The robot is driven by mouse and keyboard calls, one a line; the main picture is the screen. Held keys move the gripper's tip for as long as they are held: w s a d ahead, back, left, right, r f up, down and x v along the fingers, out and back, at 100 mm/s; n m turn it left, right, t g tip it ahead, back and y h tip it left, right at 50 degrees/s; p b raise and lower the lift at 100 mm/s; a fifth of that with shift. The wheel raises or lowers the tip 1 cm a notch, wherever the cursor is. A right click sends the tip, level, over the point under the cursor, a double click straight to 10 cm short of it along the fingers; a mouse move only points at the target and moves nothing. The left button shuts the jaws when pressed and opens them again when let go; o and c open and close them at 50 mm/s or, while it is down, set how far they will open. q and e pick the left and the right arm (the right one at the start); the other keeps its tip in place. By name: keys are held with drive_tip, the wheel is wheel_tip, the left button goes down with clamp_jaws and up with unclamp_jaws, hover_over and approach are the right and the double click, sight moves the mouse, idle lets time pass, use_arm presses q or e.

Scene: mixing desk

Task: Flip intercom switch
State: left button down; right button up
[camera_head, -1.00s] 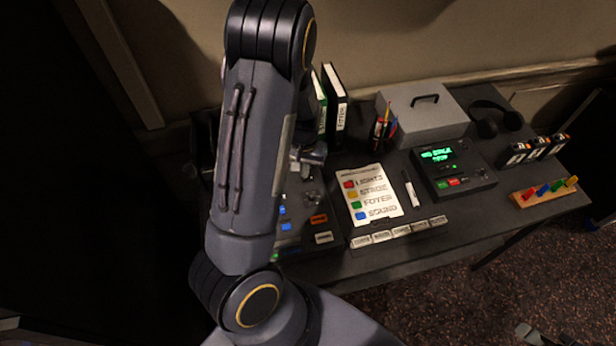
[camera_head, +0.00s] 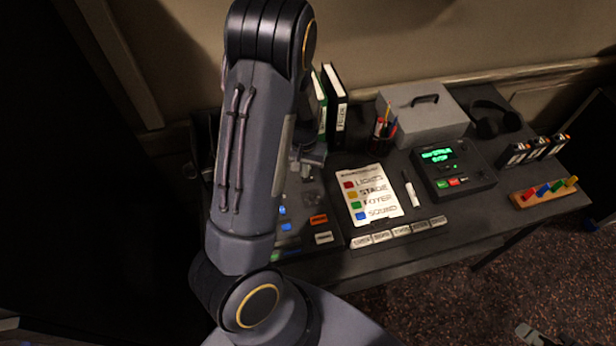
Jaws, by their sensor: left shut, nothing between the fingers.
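My left gripper (camera_head: 309,155) shows beside my left forearm, over the back part of a dark control panel (camera_head: 309,200). It is shut and empty; its fingertips are small and partly hidden. The panel has blue-lit buttons (camera_head: 283,211), an orange label (camera_head: 318,220) and a white label (camera_head: 323,238). My arm covers the panel's left side. I cannot make out the intercom switch or whether the gripper touches anything. A grey part at the bottom right edge (camera_head: 541,335) looks like my right gripper, well away from the desk and cut off.
A colour-coded card (camera_head: 388,185), a marker (camera_head: 411,190) and a row of white labels (camera_head: 398,231) lie mid-desk. Right are a green-display box (camera_head: 462,182) and a rack of coloured pegs (camera_head: 530,199). Binders (camera_head: 338,115), a pen cup (camera_head: 381,140) and a grey case (camera_head: 425,122) stand behind.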

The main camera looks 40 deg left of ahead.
use_arm(q)
drive_tip(key=shift+f+b, duration=0.75)
drive_tip(key=shift+f, duration=0.2)
idle(0.7)
drive_tip(key=shift+r, duration=0.1)
wheel_tip(320, 180, up, 7)
drive_tip(key=p, duration=0.6)
idle(0.4)
